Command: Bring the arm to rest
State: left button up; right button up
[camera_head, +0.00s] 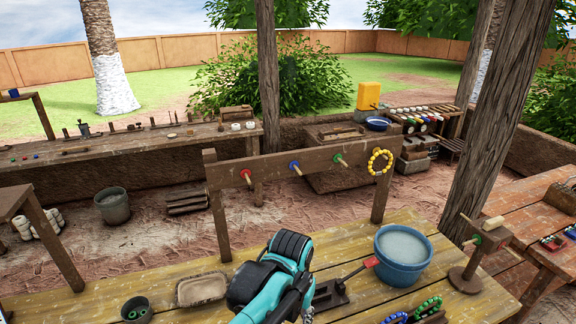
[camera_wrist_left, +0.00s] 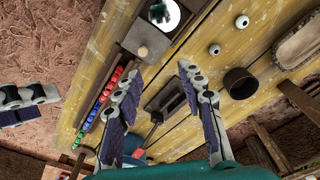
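My left arm, teal and black, comes up from the bottom middle of the head view, over the yellow plank table (camera_head: 235,308). A small part of its gripper (camera_head: 308,315) shows at the bottom edge. In the left wrist view my left gripper (camera_wrist_left: 157,72) has its two purple-padded fingers spread apart, with nothing between them. The table (camera_wrist_left: 135,75) lies below it. Part of another gripper (camera_wrist_left: 28,97) with purple pads shows at the left edge of that view, probably my right one; its opening is unclear. My right arm is not in the head view.
A blue bucket (camera_head: 402,260), a wooden block (camera_head: 330,295) with a red-handled tool, a shallow tray (camera_head: 202,289) and a dark pot (camera_head: 137,309) stand on the table. A peg rail (camera_head: 315,160) with a yellow bead ring (camera_head: 380,162) runs behind. A wooden post (camera_head: 500,110) stands right.

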pick_arm(q)
jog(key=s+a+n+t, duration=0.2)
jog(key=s+a+t, duration=0.1)
jog(key=a, duration=0.7)
jog(key=s+a+n+t, duration=0.2)
jog(key=s+a+t, duration=0.1)
jog(key=a, duration=0.7)
jog(key=shift+s+r+n, duration=0.25)
jog(key=shift+s+n, duration=0.05)
jog(key=shift+s, duration=0.6)
